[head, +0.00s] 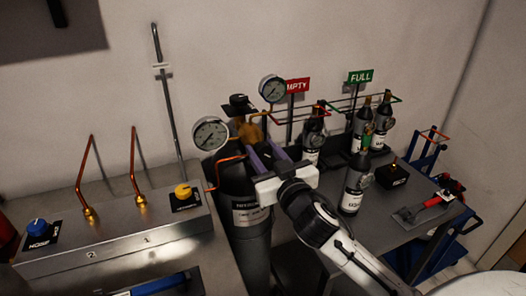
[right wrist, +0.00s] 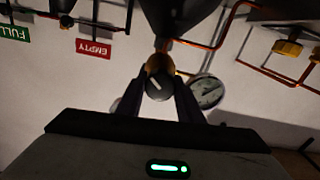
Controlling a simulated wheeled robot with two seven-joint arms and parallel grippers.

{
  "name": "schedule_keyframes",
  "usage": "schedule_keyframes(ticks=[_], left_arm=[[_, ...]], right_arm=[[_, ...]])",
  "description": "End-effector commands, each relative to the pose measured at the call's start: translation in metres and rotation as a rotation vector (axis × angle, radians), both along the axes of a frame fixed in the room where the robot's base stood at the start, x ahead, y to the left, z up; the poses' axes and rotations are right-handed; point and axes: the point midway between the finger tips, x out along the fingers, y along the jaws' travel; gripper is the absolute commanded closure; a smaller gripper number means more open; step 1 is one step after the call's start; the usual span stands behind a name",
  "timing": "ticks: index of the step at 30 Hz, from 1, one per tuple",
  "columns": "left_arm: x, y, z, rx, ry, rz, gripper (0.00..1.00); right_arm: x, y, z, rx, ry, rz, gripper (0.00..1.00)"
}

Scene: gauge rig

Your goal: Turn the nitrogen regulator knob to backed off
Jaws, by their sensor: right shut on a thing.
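The nitrogen cylinder (head: 238,190) is dark with a white label and stands beside the grey bench. Its brass regulator (head: 250,132) sits at the top between two round white gauges, one at left (head: 211,134) and one at upper right (head: 272,88). My right gripper (head: 256,156) reaches the regulator from the front. In the right wrist view, its fingers (right wrist: 159,98) are shut on the dark round regulator knob (right wrist: 158,86), which bears a short white pointer line. The knob is hidden behind the gripper in the head view. My left gripper is not in view.
A metal panel (head: 130,240) at left carries a blue knob (head: 38,227) and a yellow knob (head: 183,191). At right, several dark bottles stand on a grey table near the red EMPTY sign (head: 297,86) and green FULL sign (head: 360,76). Copper tubes run near the regulator.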

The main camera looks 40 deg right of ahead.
Motion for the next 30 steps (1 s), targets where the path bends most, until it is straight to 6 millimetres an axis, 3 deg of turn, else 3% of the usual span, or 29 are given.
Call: schedule_keyframes(ticks=[30], left_arm=[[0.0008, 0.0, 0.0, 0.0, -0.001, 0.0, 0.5]], right_arm=[[0.0002, 0.001, -0.0014, -0.942, 0.228, 0.0, 0.89]])
